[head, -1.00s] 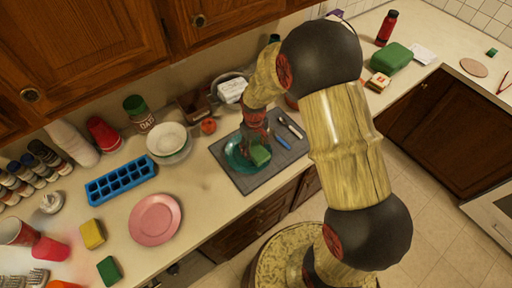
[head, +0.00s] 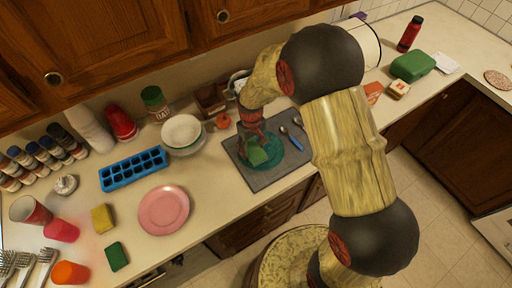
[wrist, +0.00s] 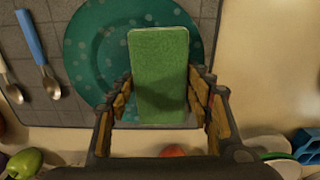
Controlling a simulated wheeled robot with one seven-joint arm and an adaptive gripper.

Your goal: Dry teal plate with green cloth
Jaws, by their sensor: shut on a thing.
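The teal plate (head: 274,151) lies on a dark grey mat near the counter's front edge. In the wrist view, the plate (wrist: 88,50) shows pale round spots that look like water drops. My gripper (wrist: 160,95) is shut on the green cloth (wrist: 160,65), a flat block-like piece held between the two fingers. The cloth is over the plate and covers part of it; I cannot tell for sure whether they touch. In the head view, my gripper (head: 252,136) is partly hidden by my arm, and the cloth (head: 258,155) shows over the plate's left part.
The mat (head: 243,174) also holds a blue-handled utensil (head: 294,141) and a spoon. A pink plate (head: 163,210), white bowl (head: 181,130) and blue ice tray (head: 133,168) stand to the left. A green box (head: 412,67) is at right. A tomato (head: 222,121) sits behind the mat.

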